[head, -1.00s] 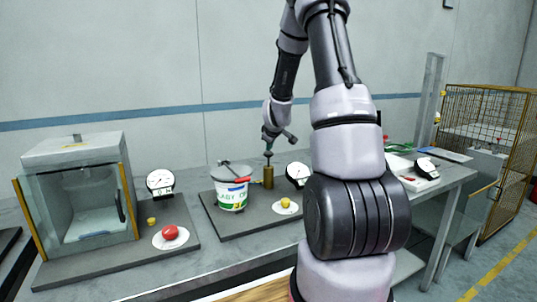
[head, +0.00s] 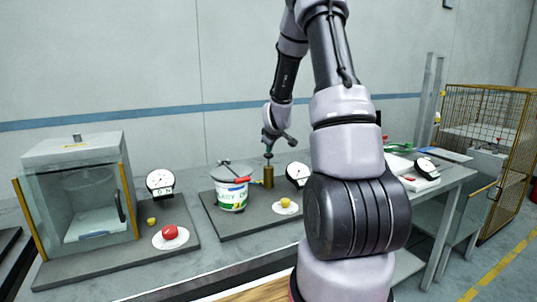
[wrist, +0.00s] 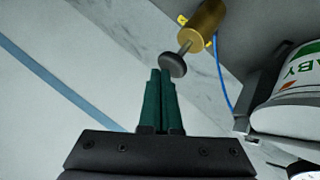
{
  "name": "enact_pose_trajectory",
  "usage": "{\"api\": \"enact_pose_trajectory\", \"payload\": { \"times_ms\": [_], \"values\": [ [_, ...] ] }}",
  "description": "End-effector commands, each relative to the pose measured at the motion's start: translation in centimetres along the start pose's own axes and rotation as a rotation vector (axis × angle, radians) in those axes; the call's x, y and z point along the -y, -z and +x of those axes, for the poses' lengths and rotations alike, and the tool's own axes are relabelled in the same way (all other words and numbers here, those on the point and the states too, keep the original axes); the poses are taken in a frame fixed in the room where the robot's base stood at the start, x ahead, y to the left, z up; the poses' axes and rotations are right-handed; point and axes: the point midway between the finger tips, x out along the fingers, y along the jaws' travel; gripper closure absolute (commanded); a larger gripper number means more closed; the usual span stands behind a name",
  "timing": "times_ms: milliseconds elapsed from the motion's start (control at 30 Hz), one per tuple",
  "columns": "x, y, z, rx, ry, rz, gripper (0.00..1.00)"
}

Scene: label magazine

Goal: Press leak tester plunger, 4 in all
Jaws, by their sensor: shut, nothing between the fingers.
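The leak tester plunger has a dark round knob (wrist: 173,64) on a thin rod that comes out of a brass cylinder (wrist: 203,22). In the head view the brass cylinder (head: 268,177) stands upright on a dark base plate, just right of a white tub (head: 232,194). My gripper (wrist: 161,74) has green fingers, closed together and empty. In the wrist view the fingertips are right at the knob's edge; I cannot tell whether they touch it. In the head view my gripper (head: 268,151) is directly above the cylinder, over the rod.
A dial gauge (head: 298,174) and a yellow button (head: 285,202) are right of the cylinder. A clear-walled chamber (head: 80,190), another gauge (head: 160,182) and a red button (head: 170,232) are at the left. The white tub sits close beside the plunger, under a dark clamp. A wire cage (head: 488,120) stands right.

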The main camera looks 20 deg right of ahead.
Motion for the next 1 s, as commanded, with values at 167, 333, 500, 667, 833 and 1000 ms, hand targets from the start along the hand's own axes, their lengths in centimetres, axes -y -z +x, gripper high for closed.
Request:
{"api": "enact_pose_trajectory", "payload": {
  "times_ms": [167,333,500,667,833,1000],
  "values": [
    [0.15,-0.19,0.19,0.001,0.001,0.000,1.00],
    [0.27,-0.32,0.34,0.002,0.002,0.000,1.00],
    [0.39,-0.44,0.48,0.002,0.002,0.001,1.00],
    [0.49,-0.54,0.61,0.002,0.002,0.001,1.00],
    [0.59,-0.64,0.74,0.002,0.002,0.001,1.00],
    [0.69,-0.74,0.88,0.002,0.002,0.001,1.00]
  ]
}}
